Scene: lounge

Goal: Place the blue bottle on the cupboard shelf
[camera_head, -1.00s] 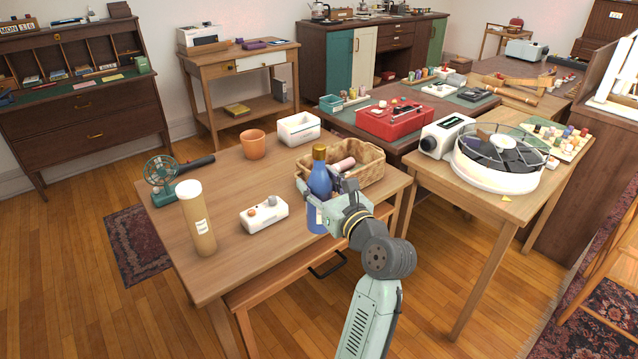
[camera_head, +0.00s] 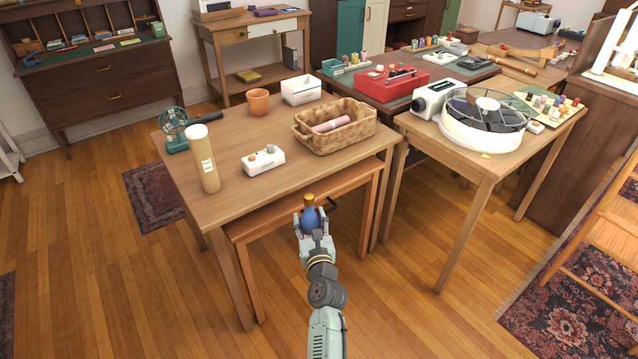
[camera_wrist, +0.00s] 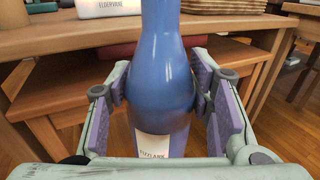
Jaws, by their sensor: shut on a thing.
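The blue bottle (camera_head: 309,216) has a gold-coloured cap and a white label. My gripper (camera_head: 311,227) is shut on it and holds it upright in front of the near side of the wooden table. In the wrist view the bottle (camera_wrist: 165,75) stands between the two purple-padded fingers of my gripper (camera_wrist: 162,98), which press on its sides. Its cap is out of the wrist view. A cupboard with green and cream doors (camera_head: 376,25) stands at the back, cut off by the top edge. I cannot tell which piece of furniture holds the shelf.
The table (camera_head: 225,190) holds a wicker basket (camera_head: 350,137), a white device (camera_head: 262,160), a cardboard tube (camera_head: 203,160), a fan (camera_head: 174,128) and an orange pot (camera_head: 258,101). A lower bench (camera_head: 280,218) sits beneath it. A side table (camera_head: 490,160) stands right.

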